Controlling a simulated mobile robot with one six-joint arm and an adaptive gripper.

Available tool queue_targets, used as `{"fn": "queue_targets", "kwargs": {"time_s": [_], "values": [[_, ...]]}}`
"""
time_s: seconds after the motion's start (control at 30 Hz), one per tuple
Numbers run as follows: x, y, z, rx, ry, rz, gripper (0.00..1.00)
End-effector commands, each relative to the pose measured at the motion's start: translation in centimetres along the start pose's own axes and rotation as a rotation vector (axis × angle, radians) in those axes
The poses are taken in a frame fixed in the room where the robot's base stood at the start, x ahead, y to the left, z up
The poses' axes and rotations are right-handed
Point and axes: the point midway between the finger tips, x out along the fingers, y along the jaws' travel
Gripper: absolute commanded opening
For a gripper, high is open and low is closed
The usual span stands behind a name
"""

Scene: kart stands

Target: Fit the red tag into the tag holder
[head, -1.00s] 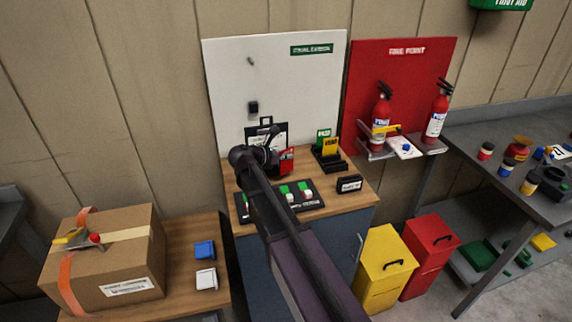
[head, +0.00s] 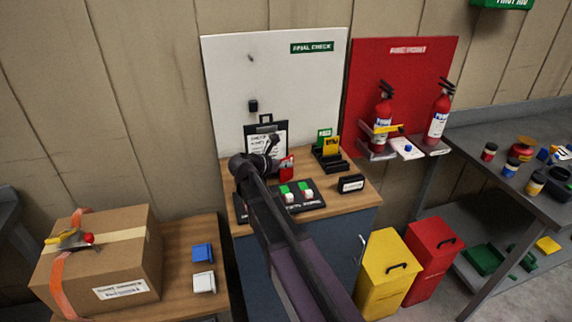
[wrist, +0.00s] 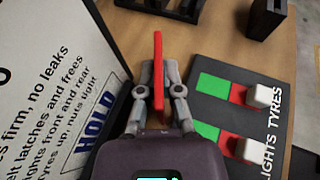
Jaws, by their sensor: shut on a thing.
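My gripper (wrist: 158,88) is shut on the red tag (wrist: 158,58), and both fingers press its flat sides in the wrist view. In the head view the red tag (head: 287,168) is upright above the wooden bench top, beside the black-framed clipboard. The arm hides most of the gripper there. The black tag holder (head: 331,165) stands further right and back on the bench, with a green tag (head: 323,139) and a yellow tag (head: 331,147) upright in it. The held tag is apart from the holder. Part of a black slotted base, likely this holder, shows at the wrist view's top edge (wrist: 160,8).
A black switch board (head: 312,204) with green, red and white pieces lies near the bench front. A small black block (head: 351,184) stands to its right. The clipboard (head: 253,140) leans at the back left. Bare wood separates the tag from the holder.

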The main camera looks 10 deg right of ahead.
Motion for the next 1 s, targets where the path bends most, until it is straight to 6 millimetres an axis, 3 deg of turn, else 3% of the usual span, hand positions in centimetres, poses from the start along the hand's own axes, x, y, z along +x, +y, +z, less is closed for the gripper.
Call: {"fn": "queue_targets", "kwargs": {"time_s": [0.03,0.13,0.7,1.0], "values": [[0.0,0.0,0.0,0.000,0.000,0.000,0.16],[0.0,0.0,0.0,0.000,0.000,0.000,0.43],[-0.2,0.0,0.4,0.000,0.000,0.000,0.43],[-3.8,0.0,0.5,-0.001,0.000,0.002,0.43]]}}
